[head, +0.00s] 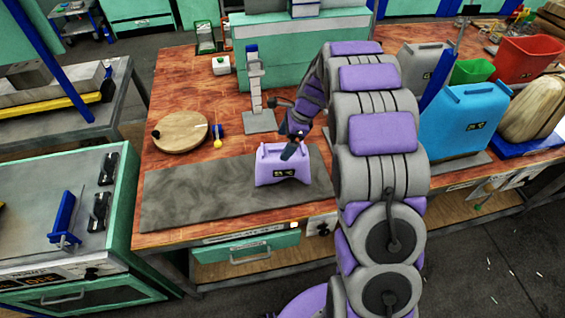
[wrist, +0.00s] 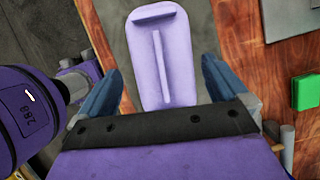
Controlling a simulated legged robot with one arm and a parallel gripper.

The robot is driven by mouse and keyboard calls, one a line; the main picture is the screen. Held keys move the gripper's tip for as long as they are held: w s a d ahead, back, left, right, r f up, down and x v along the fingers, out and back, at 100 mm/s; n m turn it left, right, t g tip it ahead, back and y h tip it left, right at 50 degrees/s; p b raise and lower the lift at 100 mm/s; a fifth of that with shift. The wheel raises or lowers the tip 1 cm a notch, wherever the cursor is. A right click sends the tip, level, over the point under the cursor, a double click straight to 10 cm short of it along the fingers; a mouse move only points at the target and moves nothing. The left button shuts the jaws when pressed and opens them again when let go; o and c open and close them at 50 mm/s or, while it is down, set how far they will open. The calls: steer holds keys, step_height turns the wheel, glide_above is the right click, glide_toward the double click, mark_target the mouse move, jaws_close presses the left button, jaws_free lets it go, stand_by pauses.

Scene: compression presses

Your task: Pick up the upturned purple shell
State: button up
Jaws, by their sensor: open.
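The purple shell (head: 282,172) stands on the grey mat on the workbench in the head view. Dark markings show on its front face. In the wrist view the shell (wrist: 160,60) shows from above as a pale purple rounded piece with a raised central rib. My gripper (wrist: 158,85) is open, with one blue finger on each side of the shell's near end. In the head view my gripper (head: 292,142) is just above the shell, covering part of its top. The frames do not clearly show whether the fingers touch it.
The grey mat (head: 190,205) has free room left of the shell. A round wooden disc (head: 180,132), a yellow-tipped tool (head: 217,138) and a grey press (head: 256,95) stand behind. A blue shell (head: 465,120) and a red bin (head: 525,58) are at right.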

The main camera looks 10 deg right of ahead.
mark_target(283, 147)
steer(key=f, duration=0.2)
steer(key=f+b, duration=0.1)
steer(key=f, duration=0.1)
steer(key=shift+w+a+f, duration=0.1)
steer(key=shift+a, duration=0.1)
steer(key=shift+a+f+b, duration=0.2)
steer(key=shift+f+b, duration=0.1)
steer(key=shift+f, duration=0.05)
steer(key=shift+r, duration=0.1)
steer(key=shift+c, duration=0.2)
steer(key=c, duration=1.4)
steer(key=shift+o, duration=0.2)
steer(key=shift+w+r, duration=0.1)
steer(key=shift+r, duration=0.05)
